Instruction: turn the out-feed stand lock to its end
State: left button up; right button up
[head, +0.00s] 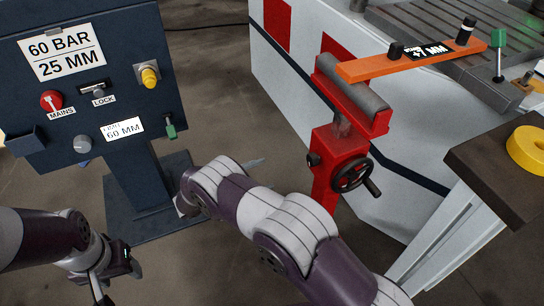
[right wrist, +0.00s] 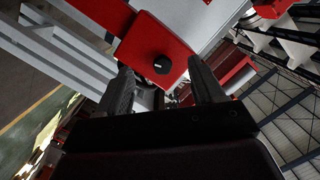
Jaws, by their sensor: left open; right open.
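The red out-feed stand (head: 338,150) stands right of centre in the head view. Its small black lock knob (head: 313,159) is on the left side of the red block, apart from the handwheel (head: 353,176). In the right wrist view the black knob (right wrist: 162,64) shows a short pale mark and sits on the red face. My right gripper (right wrist: 164,82) is open, its fingers pointing toward that face with the knob seen between the tips; contact cannot be told. My left gripper (head: 120,268) is open and empty at lower left.
A dark control pedestal (head: 95,85) stands at left. A table (head: 470,165) with a yellow ring (head: 528,150) is at right. The white machine body (head: 275,60) is behind the stand.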

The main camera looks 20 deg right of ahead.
aim_at(309, 161)
jog(key=d, duration=0.4)
jog(key=s+d+r+m+g+h, duration=0.1)
jog(key=d, duration=0.4)
jog(key=d+r+g, duration=0.1)
jog(key=d, duration=0.3)
jog(key=shift+s+d+r+m+h+b, duration=0.2)
jog(key=shift+s+r+m+h+b, duration=0.1)
jog(key=shift+s+m, duration=0.1)
jog(key=c, duration=1.1)
